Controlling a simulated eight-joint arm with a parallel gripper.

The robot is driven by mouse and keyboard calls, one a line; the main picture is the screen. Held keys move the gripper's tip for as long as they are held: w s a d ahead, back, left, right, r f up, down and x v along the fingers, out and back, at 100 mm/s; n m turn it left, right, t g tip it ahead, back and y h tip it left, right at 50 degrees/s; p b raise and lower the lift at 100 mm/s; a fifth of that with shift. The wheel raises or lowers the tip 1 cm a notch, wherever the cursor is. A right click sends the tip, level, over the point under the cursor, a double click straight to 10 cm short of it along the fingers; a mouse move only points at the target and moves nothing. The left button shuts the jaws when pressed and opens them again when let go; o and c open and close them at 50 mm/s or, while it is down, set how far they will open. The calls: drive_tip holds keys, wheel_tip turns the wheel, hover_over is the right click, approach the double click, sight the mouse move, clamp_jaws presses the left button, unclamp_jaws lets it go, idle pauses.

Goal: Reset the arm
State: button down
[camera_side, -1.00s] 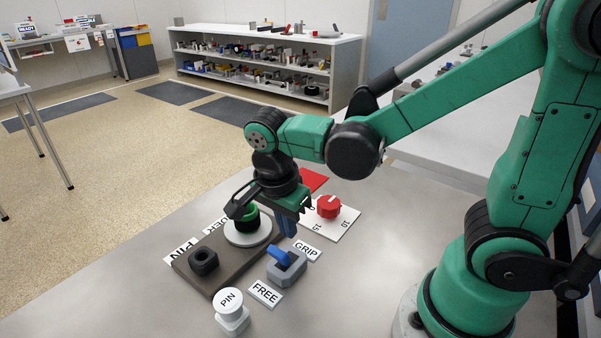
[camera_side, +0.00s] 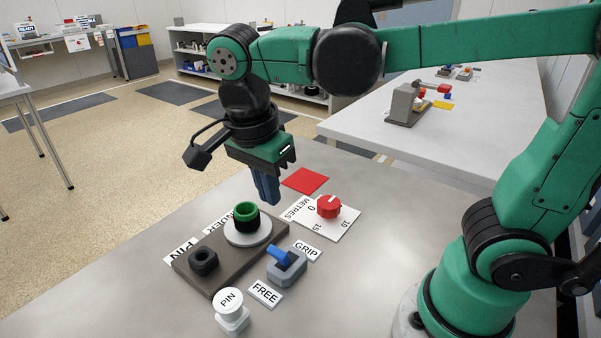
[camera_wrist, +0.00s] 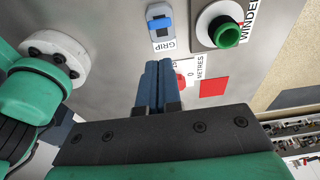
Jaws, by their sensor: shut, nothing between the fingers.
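My gripper (camera_side: 266,190) is shut and empty, with its blue fingers together, raised above the table behind the winder. In the wrist view the closed fingers (camera_wrist: 157,88) point toward the table between the GRIP label and the red square. The winder (camera_side: 246,219), a green and black ring on a white disc, stands on the brown base plate (camera_side: 222,276). It also shows in the wrist view (camera_wrist: 228,36). A black hex socket (camera_side: 203,261) sits on the same plate by the PIN label.
A blue-lever switch (camera_side: 286,263) stands between the GRIP and FREE labels. The table's left front is clear.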

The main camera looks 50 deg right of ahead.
idle(0.3)
drive_tip(key=d+f+n+t+y, duration=0.2)
drive_tip(key=d+n+t, duration=0.4)
drive_tip(key=n, duration=1.2)
drive_tip(key=shift+w+f+t, duration=0.2)
drive_tip(key=shift+f+t, duration=0.4)
drive_tip(key=shift+f, duration=0.05)
